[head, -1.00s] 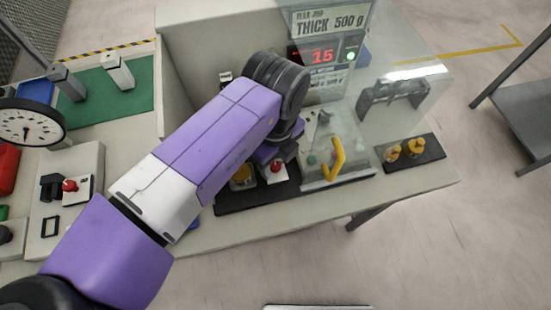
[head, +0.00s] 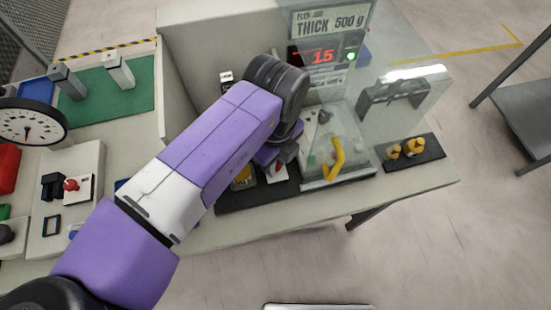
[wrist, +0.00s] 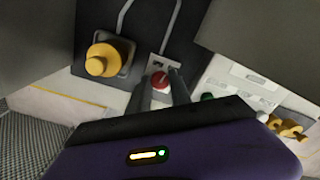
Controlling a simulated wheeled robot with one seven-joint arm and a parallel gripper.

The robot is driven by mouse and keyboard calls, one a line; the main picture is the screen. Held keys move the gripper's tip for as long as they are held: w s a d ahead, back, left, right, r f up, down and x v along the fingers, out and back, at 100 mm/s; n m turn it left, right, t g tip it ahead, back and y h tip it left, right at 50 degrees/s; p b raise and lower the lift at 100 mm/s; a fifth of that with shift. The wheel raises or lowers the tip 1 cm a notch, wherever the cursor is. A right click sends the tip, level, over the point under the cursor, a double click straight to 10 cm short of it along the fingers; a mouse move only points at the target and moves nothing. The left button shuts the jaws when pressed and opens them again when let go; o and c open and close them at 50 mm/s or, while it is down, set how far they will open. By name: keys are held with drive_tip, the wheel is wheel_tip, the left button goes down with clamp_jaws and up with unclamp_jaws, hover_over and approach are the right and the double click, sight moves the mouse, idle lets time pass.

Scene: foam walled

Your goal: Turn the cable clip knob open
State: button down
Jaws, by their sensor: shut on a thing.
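The red knob (wrist: 159,82) sits on a small white plate (wrist: 163,62) on a dark board, between my fingers in the wrist view. In the head view my gripper (head: 279,166) covers the knob, and only part of the white plate shows below it. My gripper also shows in the wrist view (wrist: 160,92), with one dark finger on each side of the knob. It is shut on the red knob. The knob's exact turn angle is too small to read.
Another red knob (head: 71,185) and a dial (head: 30,122) are at the left.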

drive_tip(key=n+p, duration=0.2)
drive_tip(key=n, duration=0.3)
drive_tip(key=shift+r+n, duration=0.1)
drive_tip(key=shift+n, duration=0.2)
drive_tip(key=n+p, duration=0.2)
drive_tip(key=n, duration=0.3)
drive_tip(key=shift+n+p, duration=0.3)
drive_tip(key=shift+n, duration=0.1)
drive_tip(key=c, duration=1.2)
unclamp_jaws()
drive_tip(key=shift+o, duration=0.2)
drive_tip(key=shift+r+b, duration=0.65)
drive_tip(key=shift+r, duration=3.2)
drive_tip(key=shift+w, duration=0.1)
